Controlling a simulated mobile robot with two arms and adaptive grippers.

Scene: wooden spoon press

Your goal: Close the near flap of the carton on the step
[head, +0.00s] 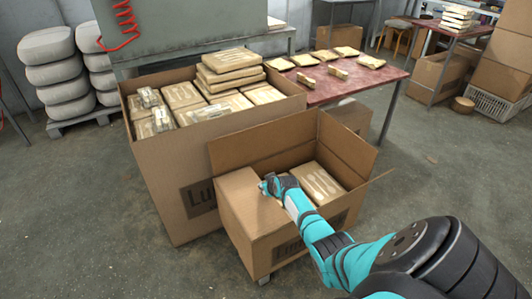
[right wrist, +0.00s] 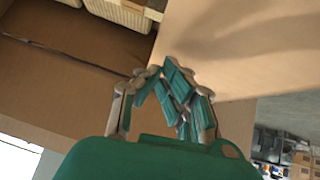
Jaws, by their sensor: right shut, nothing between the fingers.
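The smaller open carton (head: 245,237) stands low in front of a larger box in the head view, with wrapped spoon packets (head: 320,184) inside. Its left flap (head: 238,194) lies folded in over the opening. Its back flap (head: 263,138) and right flap (head: 347,150) stand up. I cannot clearly tell the near flap, as my right arm crosses the front side. My right gripper (head: 272,185) is shut and empty by the inner edge of the folded flap. In the right wrist view its fingers (right wrist: 165,80) are beside a cardboard panel (right wrist: 245,45); contact is unclear. My left gripper is out of view.
A large box (head: 165,190) full of packets stands directly behind and left of the carton. A red table (head: 385,82) with several packets stands behind. Padded stacks (head: 50,60) are at the far left. The floor (head: 90,235) at the left is clear.

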